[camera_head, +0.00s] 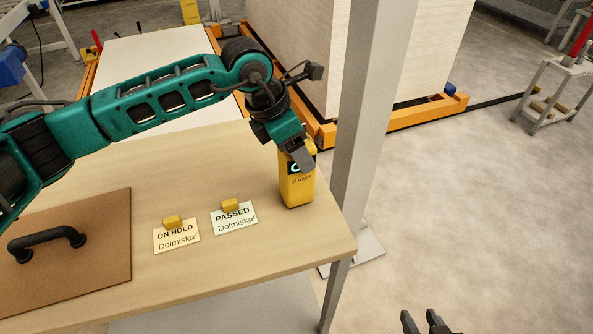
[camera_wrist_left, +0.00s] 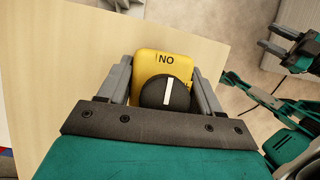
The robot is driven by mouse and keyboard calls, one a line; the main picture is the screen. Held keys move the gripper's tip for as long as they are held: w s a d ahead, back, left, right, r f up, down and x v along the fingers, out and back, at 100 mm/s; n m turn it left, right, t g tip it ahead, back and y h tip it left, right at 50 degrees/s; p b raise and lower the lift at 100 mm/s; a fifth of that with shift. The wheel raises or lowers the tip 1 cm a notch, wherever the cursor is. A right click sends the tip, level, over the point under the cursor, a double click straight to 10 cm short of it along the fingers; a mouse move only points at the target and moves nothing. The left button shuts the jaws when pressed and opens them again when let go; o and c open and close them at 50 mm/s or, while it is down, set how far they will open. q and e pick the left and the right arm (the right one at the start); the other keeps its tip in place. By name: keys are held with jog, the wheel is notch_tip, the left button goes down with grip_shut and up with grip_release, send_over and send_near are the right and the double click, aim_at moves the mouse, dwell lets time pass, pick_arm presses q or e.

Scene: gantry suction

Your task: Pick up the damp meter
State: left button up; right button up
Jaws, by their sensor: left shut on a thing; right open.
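The damp meter (camera_head: 298,190) is a yellow box marked "DAMP", upright at the right end of the wooden table (camera_head: 270,249) in the head view. My left gripper (camera_head: 300,158) is shut on its upper part from above. In the left wrist view the meter (camera_wrist_left: 150,65) shows its yellow top, the letters "NO" and a black knob with a white mark, between the two fingers of the left gripper (camera_wrist_left: 165,85). I cannot tell whether its base touches the table. My right gripper (camera_head: 424,322) is open and empty at the bottom edge, away from the table.
An "ON HOLD" card (camera_head: 177,236) and a "PASSED" card (camera_head: 234,218) with yellow blocks lie left of the meter. A brown board (camera_head: 75,275) with a black handle is further left. A grey post (camera_head: 365,110) stands close behind the table's right corner.

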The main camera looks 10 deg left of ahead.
pick_arm(q)
grip_shut()
jog(key=shift+r, duration=0.1)
jog(key=shift+r, duration=0.1)
